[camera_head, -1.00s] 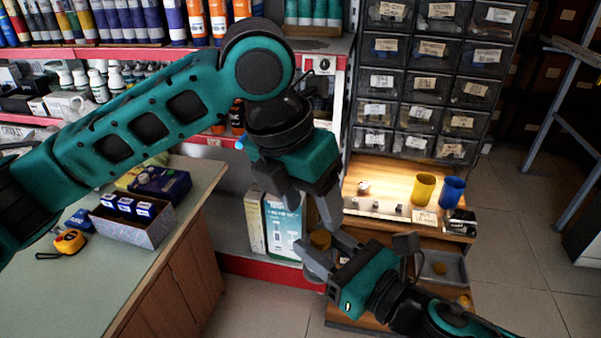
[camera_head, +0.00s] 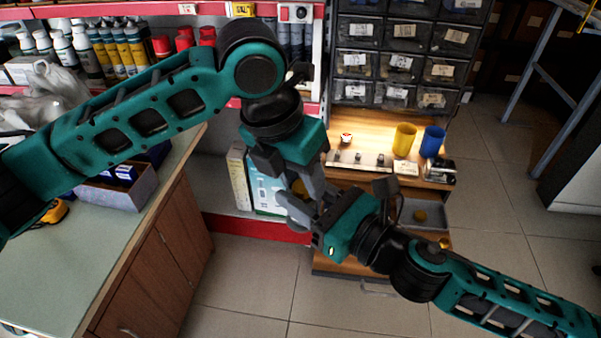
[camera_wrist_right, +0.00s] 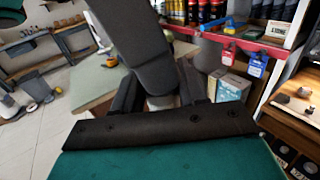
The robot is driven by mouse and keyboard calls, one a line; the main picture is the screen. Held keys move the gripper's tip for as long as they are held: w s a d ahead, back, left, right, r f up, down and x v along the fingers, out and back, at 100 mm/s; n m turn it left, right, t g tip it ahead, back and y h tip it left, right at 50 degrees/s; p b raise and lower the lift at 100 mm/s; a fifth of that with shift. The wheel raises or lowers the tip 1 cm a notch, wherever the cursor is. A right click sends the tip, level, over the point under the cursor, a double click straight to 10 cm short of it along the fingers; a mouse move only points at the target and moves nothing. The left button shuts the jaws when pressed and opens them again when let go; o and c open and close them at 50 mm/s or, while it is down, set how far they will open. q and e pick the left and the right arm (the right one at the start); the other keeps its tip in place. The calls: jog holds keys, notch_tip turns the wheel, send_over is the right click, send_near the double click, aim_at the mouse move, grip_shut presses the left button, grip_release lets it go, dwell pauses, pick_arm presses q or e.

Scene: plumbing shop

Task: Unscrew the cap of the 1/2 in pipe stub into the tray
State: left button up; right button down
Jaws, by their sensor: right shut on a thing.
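My right gripper (camera_head: 302,207) is shut on a small piece, mostly hidden by the fingers. The right wrist view shows a pale grey part of this piece, which I take for the pipe stub (camera_wrist_right: 162,102), between the fingers. A brass-coloured part, probably its cap (camera_head: 299,187), shows at the meeting of both grippers. My left gripper (camera_head: 292,182) reaches down over it, with one finger close to the right gripper; whether it touches or grips the cap is hidden. The grey tray (camera_head: 440,226) is right of the grippers, with a brass-coloured piece (camera_head: 420,216) in it.
A lit wooden shelf holds a yellow cup (camera_head: 404,140), a blue cup (camera_head: 432,141) and small fittings, below the drawer cabinet (camera_head: 400,65). A counter (camera_head: 60,265) stands at the left with a box. Stocked shelves lie behind the arms. The floor in front is clear.

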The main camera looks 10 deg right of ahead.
pick_arm(q)
grip_shut()
jog(key=shift+o, duration=1.9)
grip_release()
notch_tip(320, 180, up, 4)
jog(key=shift+w+r, duration=0.1)
jog(key=shift+r, duration=0.4)
jog(key=shift+c, duration=1.4)
notch_tip(320, 180, up, 7)
jog(key=g+y, duration=0.1)
jog(key=y, duration=0.2)
jog(key=shift+f, duration=0.2)
jog(key=shift+c, duration=0.5)
notch_tip(320, 180, down, 12)
jog(key=shift+r, duration=0.15)
